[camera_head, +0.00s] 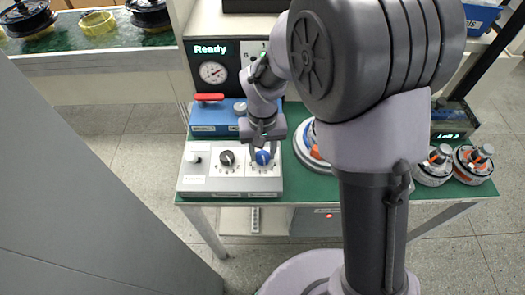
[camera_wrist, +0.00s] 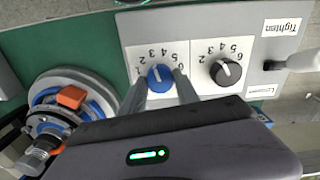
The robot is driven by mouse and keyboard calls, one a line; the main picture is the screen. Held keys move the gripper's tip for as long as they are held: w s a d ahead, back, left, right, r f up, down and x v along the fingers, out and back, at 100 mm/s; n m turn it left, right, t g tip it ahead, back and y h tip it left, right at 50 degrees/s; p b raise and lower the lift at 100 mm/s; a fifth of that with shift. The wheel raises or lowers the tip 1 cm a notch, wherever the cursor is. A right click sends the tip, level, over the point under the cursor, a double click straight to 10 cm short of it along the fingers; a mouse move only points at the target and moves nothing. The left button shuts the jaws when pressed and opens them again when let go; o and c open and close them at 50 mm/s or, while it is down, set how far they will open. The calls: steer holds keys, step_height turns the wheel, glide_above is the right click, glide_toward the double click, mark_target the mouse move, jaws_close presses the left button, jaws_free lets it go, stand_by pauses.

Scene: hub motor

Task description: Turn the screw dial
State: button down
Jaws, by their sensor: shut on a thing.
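The grey control box (camera_head: 232,183) stands at the front left of the green table. It carries a black dial (camera_head: 227,158) and, to its right, a blue dial (camera_head: 263,158), each with numbers around it. In the wrist view the blue dial (camera_wrist: 160,77) sits between my two fingers, and the black dial (camera_wrist: 226,72) is beside it, untouched. My gripper (camera_head: 264,149) reaches down from above and is shut on the blue dial. It also shows in the wrist view (camera_wrist: 161,86). Which of the two dials the task calls the screw dial cannot be read from labels here.
A lever switch (camera_wrist: 300,62) labelled Tighten is on the box. A blue case (camera_head: 213,118) with a red handle and a display reading Ready (camera_head: 210,49) stand behind it. A round motor part (camera_wrist: 70,105) lies next to the box. More motor parts (camera_head: 473,163) are at right.

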mark_target(263, 156)
steer(key=c, duration=0.9)
jaws_free()
step_height(263, 156, up, 17)
steer(key=p, duration=0.6)
steer(key=shift+r, duration=0.2)
